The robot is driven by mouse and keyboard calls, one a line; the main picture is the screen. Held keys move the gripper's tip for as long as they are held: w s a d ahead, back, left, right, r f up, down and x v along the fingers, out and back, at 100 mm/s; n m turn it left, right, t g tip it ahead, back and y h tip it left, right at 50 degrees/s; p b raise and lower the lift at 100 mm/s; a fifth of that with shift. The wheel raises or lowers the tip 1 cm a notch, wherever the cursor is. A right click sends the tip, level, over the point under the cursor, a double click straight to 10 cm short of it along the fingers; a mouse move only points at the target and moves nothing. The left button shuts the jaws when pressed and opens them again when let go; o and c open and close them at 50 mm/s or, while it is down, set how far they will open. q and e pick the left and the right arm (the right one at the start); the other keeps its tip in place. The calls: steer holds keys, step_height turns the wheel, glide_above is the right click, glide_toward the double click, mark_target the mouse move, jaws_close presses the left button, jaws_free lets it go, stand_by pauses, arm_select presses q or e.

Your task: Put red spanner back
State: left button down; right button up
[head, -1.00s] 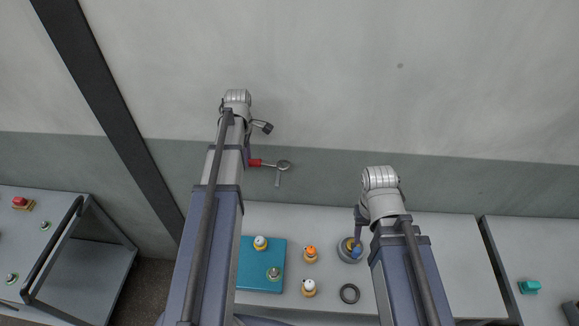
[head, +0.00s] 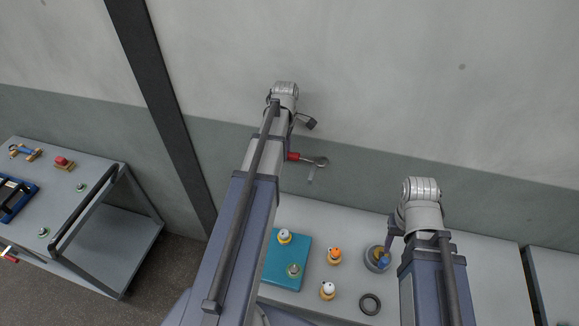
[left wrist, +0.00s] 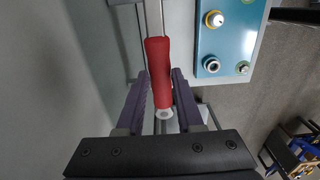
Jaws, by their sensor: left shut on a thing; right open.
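The red spanner (head: 293,156) has a red handle and a grey metal ring head, which points right in front of the wall in the head view. My left gripper (head: 289,148) is shut on its red handle, though my arm hides most of the fingers there. In the left wrist view the red handle (left wrist: 157,65) sits between the two purple fingers of my left gripper (left wrist: 159,78), and its metal shaft runs out of the top of the picture. My right gripper (head: 388,240) is open, close to a blue-topped round piece (head: 383,260) at the bench.
The grey bench (head: 345,222) carries a teal board (head: 301,248), an orange-topped piece (head: 334,255), a white-topped piece (head: 327,290) and a dark ring (head: 370,304). A grey cart (head: 95,185) with several items stands at left. A dark post (head: 165,100) crosses the wall.

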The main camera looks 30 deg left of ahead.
arm_select(q)
steer(key=shift+w+f, duration=0.1)
steer(key=shift+f, duration=0.5)
arm_select(e)
steer(key=shift+w+f, duration=0.1)
steer(key=shift+f, duration=0.45)
arm_select(q)
step_height(320, 180, down, 4)
steer(key=b, duration=0.4)
steer(key=shift+f+b, duration=0.2)
steer(key=shift+b, duration=0.15)
steer(key=shift+s+d+r, duration=0.1)
steer(key=shift+s+r, duration=0.05)
steer(key=shift+s, duration=0.05)
steer(key=c, duration=1)
jaws_free()
steer(key=o, duration=0.3)
steer(key=shift+w, duration=0.15)
steer(key=shift+o, duration=0.8)
arm_select(e)
step_height(320, 180, down, 4)
steer(key=shift+f, duration=0.15)
arm_select(q)
steer(key=shift+f, duration=0.2)
arm_select(e)
steer(key=shift+f, duration=0.1)
